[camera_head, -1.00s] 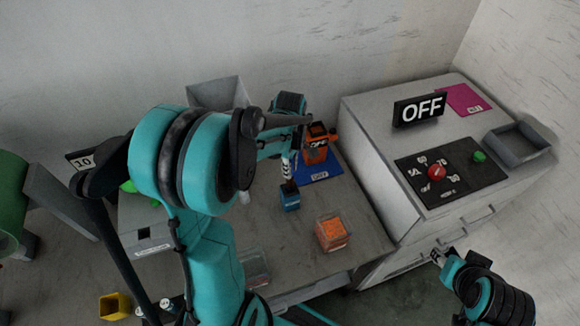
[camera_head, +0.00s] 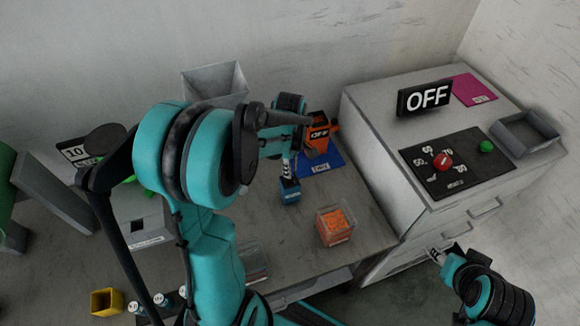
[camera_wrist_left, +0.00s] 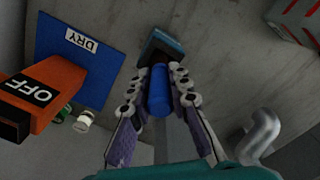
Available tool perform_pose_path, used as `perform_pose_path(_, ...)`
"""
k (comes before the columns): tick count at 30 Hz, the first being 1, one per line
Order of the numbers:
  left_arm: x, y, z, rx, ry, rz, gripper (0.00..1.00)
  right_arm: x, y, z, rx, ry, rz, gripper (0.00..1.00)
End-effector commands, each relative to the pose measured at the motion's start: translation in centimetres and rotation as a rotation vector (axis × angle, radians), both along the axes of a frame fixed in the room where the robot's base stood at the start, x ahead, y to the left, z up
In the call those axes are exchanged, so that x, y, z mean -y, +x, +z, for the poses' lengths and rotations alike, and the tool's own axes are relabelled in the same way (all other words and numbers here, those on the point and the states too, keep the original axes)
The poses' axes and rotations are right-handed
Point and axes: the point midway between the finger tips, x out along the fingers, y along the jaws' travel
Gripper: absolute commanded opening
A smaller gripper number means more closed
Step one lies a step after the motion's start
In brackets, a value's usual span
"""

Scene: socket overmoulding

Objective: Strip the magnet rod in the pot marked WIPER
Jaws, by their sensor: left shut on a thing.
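My left gripper (camera_head: 287,170) is shut on the magnet rod, whose blue cylinder shows between the fingers in the left wrist view (camera_wrist_left: 159,92). Directly beyond the fingertips is a small blue pot (camera_head: 289,191), which also shows in the left wrist view (camera_wrist_left: 160,47). It stands on the bench with a pale label on its front, too small to read. The gripper is right over the pot. The rod's lower end is hidden, so I cannot tell how deep it sits. My right gripper (camera_head: 437,256) is beside the cabinet front; its jaws are too small to judge.
An orange device marked OFF (camera_head: 318,130) stands near the blue DRY mat (camera_head: 325,163). A clear box of orange pieces (camera_head: 335,226) is at the bench front. The white cabinet (camera_head: 375,140) bounds the right side. A yellow box (camera_head: 105,301) is lower left.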

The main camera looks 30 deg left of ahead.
Motion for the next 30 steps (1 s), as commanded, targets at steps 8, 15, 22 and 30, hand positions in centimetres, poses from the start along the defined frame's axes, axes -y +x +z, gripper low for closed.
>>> perform_pose_path(8, 0.0, 0.0, -1.7, 0.000, 0.000, 0.000, 0.00, 0.0, 0.0, -1.4, 0.000, 0.000, 0.000, 0.40)
perform_pose_path(15, 0.0, 0.0, -2.6, 0.000, 0.000, 0.000, 0.00, 0.0, 0.0, -2.3, 0.000, 0.000, 0.000, 0.40)
perform_pose_path(22, 0.0, 0.0, -2.8, 0.000, 0.000, 0.000, 0.00, 0.0, 0.0, -2.4, 0.000, 0.000, 0.000, 0.40)
perform_pose_path(30, 0.0, 0.0, -2.6, 0.000, 0.000, 0.000, 0.00, 0.0, 0.0, -2.3, 0.000, 0.000, 0.000, 0.40)
